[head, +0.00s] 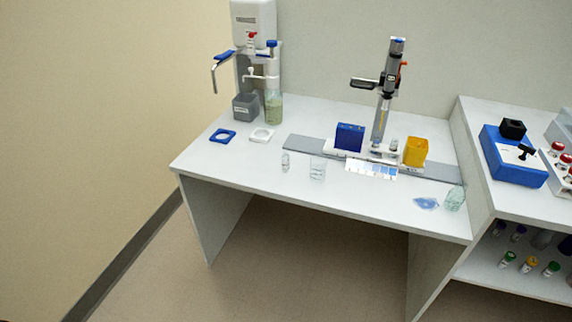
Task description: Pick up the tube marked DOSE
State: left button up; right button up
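No label reading DOSE is legible in the head view, so I cannot tell which tube it is. Several capped tubes stand on the lower shelf at the right. The front tubes carry pale labels, too small to read. Neither of my grippers is in view.
A white table (240,170) holds a dispenser (256,60), a grey-and-orange stand device (388,95), a blue box (350,137), a yellow box (415,151) and clear glassware (318,168). A blue device (512,165) sits on the right counter. The floor in front is clear.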

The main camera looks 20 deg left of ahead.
aim_at(286, 163)
jog(key=i+j+z, duration=0.15)
jog(key=j+z, duration=0.15)
jog(key=j, duration=0.4)
jog(key=j+z, duration=0.3)
jog(key=j, duration=0.45)
jog(key=i, duration=0.05)
